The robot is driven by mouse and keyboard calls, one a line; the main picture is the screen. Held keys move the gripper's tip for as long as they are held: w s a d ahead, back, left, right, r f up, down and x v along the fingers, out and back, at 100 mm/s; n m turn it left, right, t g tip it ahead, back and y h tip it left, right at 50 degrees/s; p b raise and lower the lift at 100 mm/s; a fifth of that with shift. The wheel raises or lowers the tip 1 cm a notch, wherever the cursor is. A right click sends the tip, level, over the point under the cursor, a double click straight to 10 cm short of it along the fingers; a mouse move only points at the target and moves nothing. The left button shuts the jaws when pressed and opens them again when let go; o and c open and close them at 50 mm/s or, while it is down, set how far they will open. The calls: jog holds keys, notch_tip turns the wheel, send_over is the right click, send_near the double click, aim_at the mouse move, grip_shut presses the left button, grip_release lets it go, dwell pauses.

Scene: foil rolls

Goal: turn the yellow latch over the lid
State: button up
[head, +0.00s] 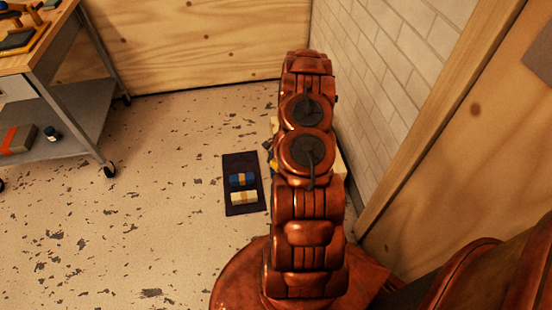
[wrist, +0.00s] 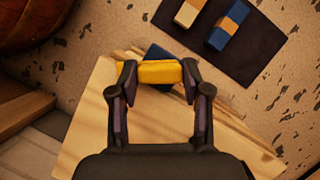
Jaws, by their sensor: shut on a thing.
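The yellow latch (wrist: 160,72) is a short yellow bar at the edge of a pale wooden box (wrist: 95,125) in the wrist view. My gripper (wrist: 159,75) is shut on the latch, with one dark finger at each end of the bar. A dark blue piece (wrist: 157,52) shows just beyond the latch and partly under it. The box's wooden top fills the lower middle, partly covered by my gripper. In the head view my arm hides the gripper and most of the box (head: 340,165).
A dark mat (head: 242,208) lies on the floor left of the box, bearing a blue banded block (head: 236,180) and a cream banded block (head: 236,198). A block wall (head: 395,75) rises close on the right. A wheeled cart (head: 75,105) stands at left; speckled floor between is clear.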

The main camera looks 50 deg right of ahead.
jog(key=n+g+p, duration=0.1)
jog(key=n+g, duration=0.1)
jog(key=n, duration=0.3)
jog(key=shift+a+n+p, duration=0.1)
jog(key=shift+n+p, duration=0.2)
jog(key=shift+p, duration=0.1)
jog(key=n+g, duration=0.1)
jog(key=n, duration=0.1)
jog(key=shift+w+n+h+p, duration=0.15)
jog(key=shift+n+h+p, duration=0.15)
jog(key=shift+h, duration=0.1)
jog(key=shift+n+g+h, duration=0.4)
jog(key=shift+n, duration=1)
jog(key=shift+p, duration=0.3)
jog(key=o, duration=1.2)
jog(key=shift+c, duration=0.2)
jog(key=v, duration=1.2)
